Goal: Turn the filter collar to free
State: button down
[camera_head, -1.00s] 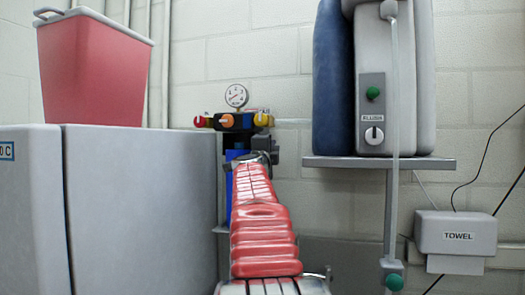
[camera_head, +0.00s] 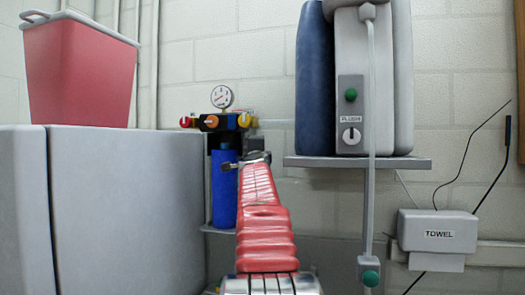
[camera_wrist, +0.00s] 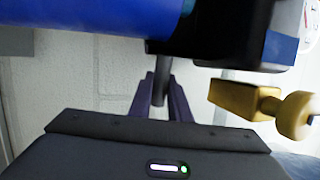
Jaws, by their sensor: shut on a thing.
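The blue filter bowl (camera_head: 224,188) hangs under the valve manifold in the head view; it fills the upper left in the wrist view (camera_wrist: 90,12). The black filter collar (camera_wrist: 222,40) adjoins the bowl's end, with a dark bar (camera_wrist: 160,84) sticking out from it. My gripper (camera_wrist: 160,88) is shut around this bar, one finger on each side. In the head view, my gripper (camera_head: 252,160) is just right of the bowl's upper part, and the contact is too small to make out.
A pressure gauge (camera_head: 221,97) and coloured knobs top the manifold. A yellow handle (camera_wrist: 245,98) is close right of my fingers in the wrist view. A grey cabinet (camera_head: 125,215) stands left; a shelf (camera_head: 357,163) with a flush unit stands right.

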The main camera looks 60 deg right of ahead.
jog(key=shift+w+d+f, duration=0.1)
jog(key=shift+f, duration=0.25)
jog(key=c, duration=1.9)
grip_release()
jog(key=shift+o, duration=1.3)
jog(key=shift+r, duration=0.15)
jog(key=shift+r, duration=0.1)
